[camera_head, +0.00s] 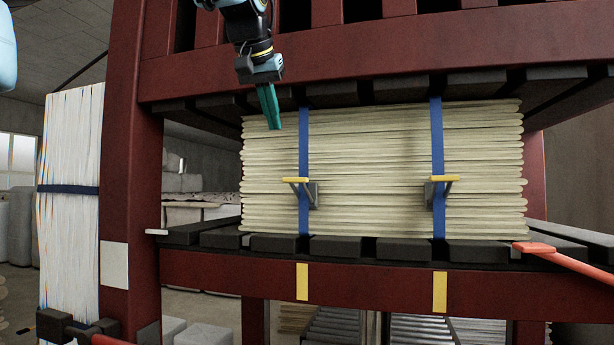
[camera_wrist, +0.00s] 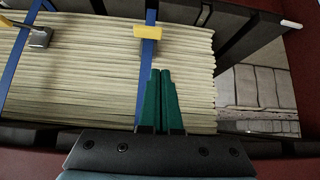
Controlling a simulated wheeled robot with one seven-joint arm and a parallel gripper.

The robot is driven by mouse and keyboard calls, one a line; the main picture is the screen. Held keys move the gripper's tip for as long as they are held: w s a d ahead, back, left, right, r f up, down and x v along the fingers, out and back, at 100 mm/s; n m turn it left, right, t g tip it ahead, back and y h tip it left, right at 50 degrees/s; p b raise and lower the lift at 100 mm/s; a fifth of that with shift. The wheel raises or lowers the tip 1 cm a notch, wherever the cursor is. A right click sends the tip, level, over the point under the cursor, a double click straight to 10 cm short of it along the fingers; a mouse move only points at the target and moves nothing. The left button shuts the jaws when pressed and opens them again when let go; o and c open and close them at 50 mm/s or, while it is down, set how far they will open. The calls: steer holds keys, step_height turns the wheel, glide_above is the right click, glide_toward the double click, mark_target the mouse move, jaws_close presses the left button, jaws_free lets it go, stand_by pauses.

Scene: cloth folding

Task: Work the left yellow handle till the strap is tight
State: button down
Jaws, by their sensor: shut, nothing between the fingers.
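In the head view a stack of folded pale cloth (camera_head: 370,150) sits in a dark red press, with two blue straps around it. The left strap (camera_head: 303,135) carries the left yellow handle (camera_head: 296,180) on a grey buckle. The right strap (camera_head: 437,130) carries the right yellow handle (camera_head: 444,178). My gripper (camera_head: 274,126) has green fingers, shut and empty, above and left of the left handle, in front of the stack. In the wrist view the fingers (camera_wrist: 161,72) point at the left handle (camera_wrist: 148,32), apart from it, beside the left strap (camera_wrist: 146,75).
Dark slats (camera_head: 335,246) lie below the stack and more sit above it. A red post (camera_head: 135,150) stands at the left, and a red lever (camera_head: 570,258) sticks out at lower right. A strapped white bundle (camera_head: 70,150) stands at far left.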

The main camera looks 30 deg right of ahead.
steer(key=shift+s+d+r+m+h, duration=0.15)
steer(key=shift+s+d+r, duration=0.1)
steer(key=shift+s+r, duration=0.3)
steer(key=shift+s+d+r+m+h, duration=0.15)
steer(key=shift+s+d+r, duration=0.1)
steer(key=shift+s+r, duration=0.25)
steer(key=shift+s+f, duration=0.1)
steer(key=s+a+f+p+x, duration=0.1)
steer(key=f+x, duration=0.1)
steer(key=x, duration=1)
steer(key=shift+f, duration=0.25)
steer(key=shift+w+f, duration=0.1)
